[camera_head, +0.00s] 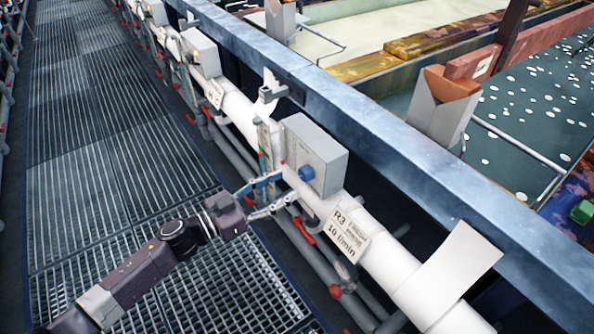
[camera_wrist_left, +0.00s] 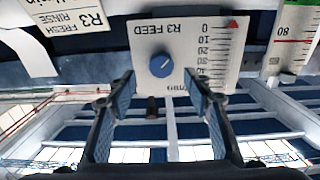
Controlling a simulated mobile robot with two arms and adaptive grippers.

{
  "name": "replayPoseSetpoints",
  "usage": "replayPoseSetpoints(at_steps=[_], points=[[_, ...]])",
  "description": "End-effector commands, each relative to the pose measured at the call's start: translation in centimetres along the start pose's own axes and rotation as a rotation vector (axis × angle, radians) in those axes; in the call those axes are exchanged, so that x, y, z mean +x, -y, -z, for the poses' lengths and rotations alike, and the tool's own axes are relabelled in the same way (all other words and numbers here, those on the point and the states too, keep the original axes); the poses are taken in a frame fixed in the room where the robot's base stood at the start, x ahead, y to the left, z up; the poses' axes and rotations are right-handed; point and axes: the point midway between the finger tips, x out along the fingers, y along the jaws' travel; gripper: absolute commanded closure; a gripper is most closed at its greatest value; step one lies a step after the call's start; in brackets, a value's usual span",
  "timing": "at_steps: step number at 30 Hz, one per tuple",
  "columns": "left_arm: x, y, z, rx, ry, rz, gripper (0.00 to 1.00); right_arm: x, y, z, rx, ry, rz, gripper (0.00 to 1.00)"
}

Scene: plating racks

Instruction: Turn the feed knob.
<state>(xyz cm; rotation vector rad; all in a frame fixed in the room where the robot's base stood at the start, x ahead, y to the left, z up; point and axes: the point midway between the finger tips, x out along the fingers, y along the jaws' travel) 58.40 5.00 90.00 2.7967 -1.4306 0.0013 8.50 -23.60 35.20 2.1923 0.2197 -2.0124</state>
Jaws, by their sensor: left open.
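The feed knob (camera_head: 306,173) is a small round blue knob on the front of a grey box (camera_head: 318,150) on the white pipe. In the left wrist view the knob (camera_wrist_left: 160,64) sits on a pale plate marked "R3 FEED" (camera_wrist_left: 187,45), with a scale and a red triangle near 0. My left gripper (camera_head: 277,194) is open, its fingers pointing at the box just left of the knob. In the left wrist view, its blue-padded fingers (camera_wrist_left: 158,82) stand either side of the knob's line, apart from it. My right gripper is out of view.
A label reading "R3" and "10 l/min" (camera_head: 348,235) hangs on the pipe below the box. Red-handled valves (camera_head: 304,231) and thin pipes run beneath. A blue beam (camera_head: 400,150) lies behind. The grating walkway (camera_head: 100,150) is clear at left.

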Motion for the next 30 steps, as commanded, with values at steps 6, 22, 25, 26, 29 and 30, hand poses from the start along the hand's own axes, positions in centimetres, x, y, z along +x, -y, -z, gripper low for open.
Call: replayPoseSetpoints(at_steps=[6, 22, 25, 26, 29, 30], points=[[3.6, 0.1, 0.2, 0.000, -0.002, 0.002, 0.53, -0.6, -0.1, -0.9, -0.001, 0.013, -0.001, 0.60], [5.4, 0.1, 0.0, 0.001, 0.000, 0.003, 0.59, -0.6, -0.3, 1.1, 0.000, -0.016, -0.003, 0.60], [5.4, 0.1, 0.0, 0.001, 0.000, 0.003, 0.70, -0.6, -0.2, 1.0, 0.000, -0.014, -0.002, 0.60], [5.4, 0.1, 0.0, 0.001, 0.000, 0.003, 0.73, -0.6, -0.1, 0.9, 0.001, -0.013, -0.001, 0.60], [5.4, 0.1, 0.0, 0.001, 0.000, 0.003, 0.84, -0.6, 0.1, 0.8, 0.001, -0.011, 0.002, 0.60], [5.4, 0.1, 0.0, 0.001, 0.000, 0.003, 0.89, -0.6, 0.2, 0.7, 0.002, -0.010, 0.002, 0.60]])
